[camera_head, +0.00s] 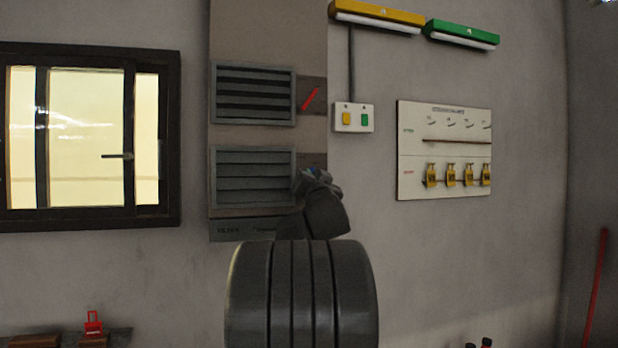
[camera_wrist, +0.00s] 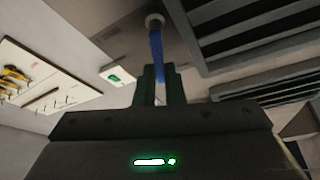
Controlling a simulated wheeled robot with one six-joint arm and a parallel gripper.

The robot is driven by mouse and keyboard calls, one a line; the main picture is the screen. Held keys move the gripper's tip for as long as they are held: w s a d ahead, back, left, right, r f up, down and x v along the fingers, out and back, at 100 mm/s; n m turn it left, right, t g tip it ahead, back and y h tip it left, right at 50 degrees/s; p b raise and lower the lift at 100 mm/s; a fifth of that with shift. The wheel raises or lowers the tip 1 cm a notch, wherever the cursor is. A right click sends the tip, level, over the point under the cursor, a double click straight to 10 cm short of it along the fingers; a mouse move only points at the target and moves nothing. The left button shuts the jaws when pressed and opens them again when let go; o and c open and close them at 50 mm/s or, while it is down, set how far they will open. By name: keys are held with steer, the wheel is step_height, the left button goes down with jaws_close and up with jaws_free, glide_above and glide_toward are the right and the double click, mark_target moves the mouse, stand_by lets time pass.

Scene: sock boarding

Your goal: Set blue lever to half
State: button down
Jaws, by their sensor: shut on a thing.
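The blue lever (camera_wrist: 157,48) shows in the wrist view, running from a round grey pivot (camera_wrist: 154,20) down between my fingers. My gripper (camera_wrist: 157,72) is shut on the lever's free end. In the head view my gripper (camera_head: 310,176) is at the right edge of the lower grey louvred vent (camera_head: 253,178). Only a small bit of blue shows there, and my wrist and arm hide most of the lever, so its exact angle cannot be told from that view.
A red lever (camera_head: 310,98) sits beside the upper vent (camera_head: 253,94). A switch box (camera_head: 354,118) with yellow and green buttons and a white panel (camera_head: 444,151) with yellow padlocks are on the wall to the right. A dark-framed window (camera_head: 88,137) is at left.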

steer(key=shift+w+d+f+m+h+b, duration=0.15)
steer(key=shift+m+h+b, duration=0.25)
steer(key=shift+m, duration=0.25)
steer(key=shift+s+d+f+m+h+b, duration=0.1)
steer(key=shift+m+h+b, duration=0.25)
steer(key=shift+m, duration=0.3)
steer(key=shift+r+m, duration=0.1)
steer(key=shift+m, duration=0.2)
steer(key=c, duration=1.5)
jaws_free()
steer(key=b+v, duration=0.4)
steer(key=v, duration=0.9)
steer(key=shift+s, duration=0.4)
steer(key=p+x, duration=0.4)
steer(key=x, duration=1)
